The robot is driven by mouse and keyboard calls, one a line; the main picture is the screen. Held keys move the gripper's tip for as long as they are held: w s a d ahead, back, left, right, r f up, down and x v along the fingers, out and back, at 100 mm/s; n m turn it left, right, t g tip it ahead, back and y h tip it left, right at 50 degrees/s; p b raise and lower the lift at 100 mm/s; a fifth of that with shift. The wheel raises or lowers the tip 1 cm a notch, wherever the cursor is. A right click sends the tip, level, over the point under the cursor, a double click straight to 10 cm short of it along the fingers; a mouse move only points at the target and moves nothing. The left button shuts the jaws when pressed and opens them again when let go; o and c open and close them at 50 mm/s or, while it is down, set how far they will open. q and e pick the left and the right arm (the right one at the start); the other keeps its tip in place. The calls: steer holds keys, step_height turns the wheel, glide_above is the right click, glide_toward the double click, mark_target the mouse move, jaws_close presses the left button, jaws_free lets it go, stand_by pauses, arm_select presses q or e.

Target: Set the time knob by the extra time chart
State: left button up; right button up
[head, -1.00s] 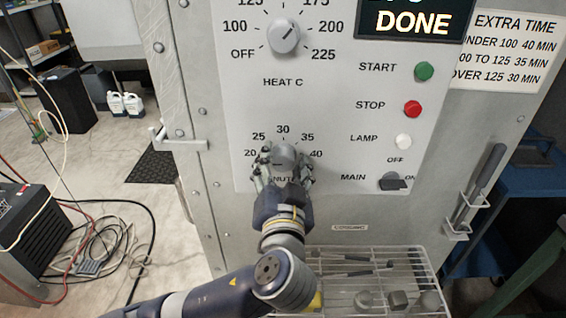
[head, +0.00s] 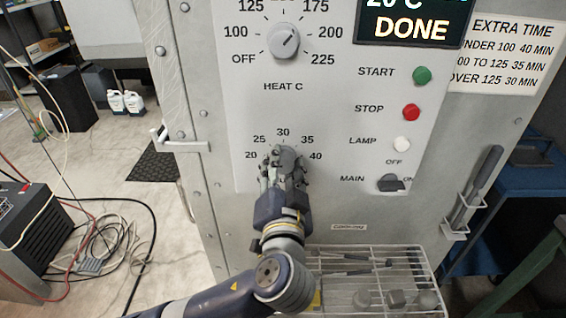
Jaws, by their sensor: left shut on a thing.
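The time knob (head: 286,157) is on the lower panel, with marks 20, 25, 30, 35 and 40 showing around it. My left gripper (head: 285,170) is shut on it from below and hides its lower part, so I cannot read its pointer. The extra time chart (head: 507,54) at the upper right reads under 100 40 min, 100 to 125 35 min, over 125 30 min; its left edge is partly cut off. The heat knob (head: 284,41) points up and right, between 175 and 200. The display (head: 413,24) reads 20 C and DONE. My right gripper is not in view.
Right of the knobs are the green start button (head: 422,75), red stop button (head: 411,112), white lamp button (head: 402,144) and main switch (head: 390,182). A wire rack (head: 400,254) with small parts sits below. A handle (head: 180,145) sticks out at the left.

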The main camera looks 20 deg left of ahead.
arm_select(q)
steer(key=m+p, duration=0.2)
steer(key=m, duration=0.1)
steer(key=shift+r+m+p, duration=0.25)
steer(key=shift+m+p, duration=0.05)
steer(key=shift+p, duration=0.1)
steer(key=m+p, duration=0.3)
steer(key=shift+m, duration=0.4)
steer(key=m+p, duration=0.3)
steer(key=shift+a+r+m, duration=0.1)
steer(key=shift+m, duration=0.3)
steer(key=m+p, duration=0.3)
steer(key=shift+m+h+p, duration=0.3)
steer(key=m+p, duration=0.2)
steer(key=shift+m, duration=0.4)
steer(key=m+p, duration=0.2)
steer(key=shift+m+t, duration=0.3)
steer(key=shift+m, duration=0.1)
steer(key=shift+m+p, duration=0.65)
steer(key=shift+m, duration=0.55)
steer(key=shift+f+m, duration=0.2)
steer(key=shift+m, duration=1)
